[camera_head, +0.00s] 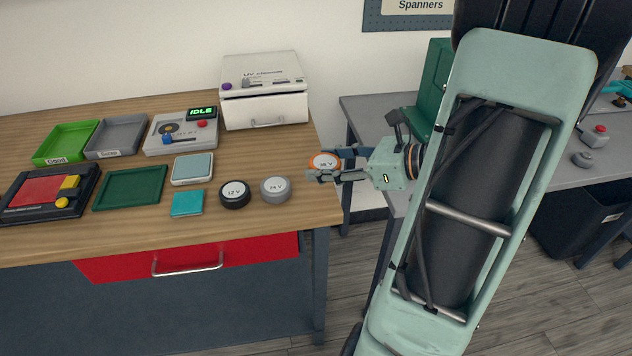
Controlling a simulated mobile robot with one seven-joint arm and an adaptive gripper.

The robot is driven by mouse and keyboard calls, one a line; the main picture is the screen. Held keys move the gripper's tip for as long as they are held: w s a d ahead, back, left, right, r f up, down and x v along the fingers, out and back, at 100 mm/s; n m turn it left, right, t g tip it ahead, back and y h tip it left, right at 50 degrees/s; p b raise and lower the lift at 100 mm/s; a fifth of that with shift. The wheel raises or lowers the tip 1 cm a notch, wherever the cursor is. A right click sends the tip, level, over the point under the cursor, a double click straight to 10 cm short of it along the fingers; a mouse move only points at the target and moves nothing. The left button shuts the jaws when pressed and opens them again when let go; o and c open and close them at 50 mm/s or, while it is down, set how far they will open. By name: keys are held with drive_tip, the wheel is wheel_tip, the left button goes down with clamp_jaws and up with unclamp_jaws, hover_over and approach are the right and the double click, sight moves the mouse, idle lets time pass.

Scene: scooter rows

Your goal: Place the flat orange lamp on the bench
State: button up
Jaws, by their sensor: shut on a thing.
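The flat orange lamp (325,161) is a low round disc with an orange rim and a white printed face, whose marking is too small to read surely. My gripper (324,164) comes in from the right and is shut on it, with one finger on the far side and one on the near side. The lamp is at the right end of the wooden bench (120,225). I cannot tell whether it touches the bench top or hangs just above it. Two similar discs, a black one (235,194) marked 12 V and a grey one (275,190), lie on the bench to its left.
A white UV cleaner box (264,104) stands behind the lamp. A grey table (372,116) stands beyond a gap at right.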

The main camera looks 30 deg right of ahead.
sight(317, 189)
drive_tip(key=w+f, duration=0.1)
drive_tip(key=w+a+f, duration=0.1)
drive_tip(key=shift+f, duration=0.35)
drive_tip(key=shift+w+f+b, duration=0.15)
drive_tip(key=shift+f+b, duration=0.4)
drive_tip(key=shift+f, duration=1.1)
drive_tip(key=shift+f, duration=0.15)
drive_tip(key=o, duration=1.2)
